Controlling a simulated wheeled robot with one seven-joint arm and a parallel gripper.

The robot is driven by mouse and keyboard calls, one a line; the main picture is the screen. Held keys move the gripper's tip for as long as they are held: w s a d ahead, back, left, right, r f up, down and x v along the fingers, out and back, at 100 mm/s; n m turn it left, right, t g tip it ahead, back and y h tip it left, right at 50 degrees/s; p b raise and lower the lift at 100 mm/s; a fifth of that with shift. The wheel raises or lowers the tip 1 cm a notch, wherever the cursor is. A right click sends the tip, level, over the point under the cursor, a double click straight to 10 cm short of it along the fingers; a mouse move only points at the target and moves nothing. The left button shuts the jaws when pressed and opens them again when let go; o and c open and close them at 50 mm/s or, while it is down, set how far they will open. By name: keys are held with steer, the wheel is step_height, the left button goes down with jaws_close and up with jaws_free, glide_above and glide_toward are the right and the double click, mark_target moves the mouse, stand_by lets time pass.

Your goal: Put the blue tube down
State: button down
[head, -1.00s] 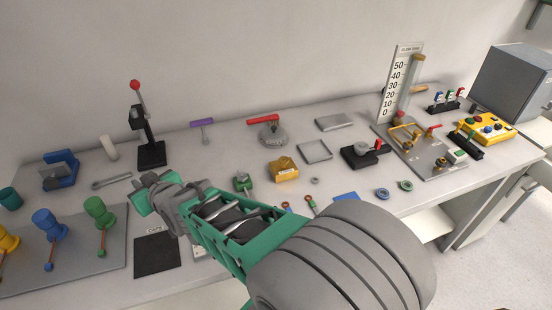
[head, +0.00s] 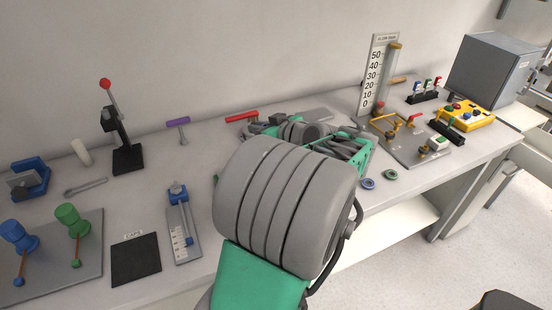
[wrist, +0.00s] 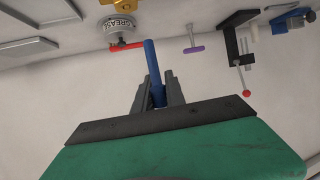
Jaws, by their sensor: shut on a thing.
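The blue tube (wrist: 154,75) stands out from between the two grey fingers of my gripper (wrist: 157,88) in the wrist view. The gripper is shut on it. I cannot make out the tube there.
The grey bench (head: 205,160) carries a red-knobbed lever stand (head: 123,140), a purple-handled tool (head: 178,127), a blue-ended gauge (head: 181,225) and a black caps mat (head: 136,258). A valve panel with a flow scale (head: 379,70) stands right. Bare bench lies between the lever stand and gauge.

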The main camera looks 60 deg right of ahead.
steer(key=w+f+p, duration=0.1)
steer(key=w+f, duration=0.2)
steer(key=w, duration=0.1)
steer(key=w+d+f+p, duration=0.1)
steer(key=w+f, duration=0.2)
steer(key=w, duration=0.1)
steer(key=w+d+f, duration=0.1)
steer(key=w+f, duration=0.3)
steer(key=w, duration=0.1)
steer(key=shift+p, duration=0.4)
step_height(320, 180, down, 3)
steer(key=shift+d+r+p, duration=0.15)
steer(key=shift+p, duration=0.25)
steer(key=shift+f+b, duration=0.25)
steer(key=shift+b, duration=0.05)
steer(key=c, duration=1.4)
jaws_free()
steer(key=shift+r, duration=0.1)
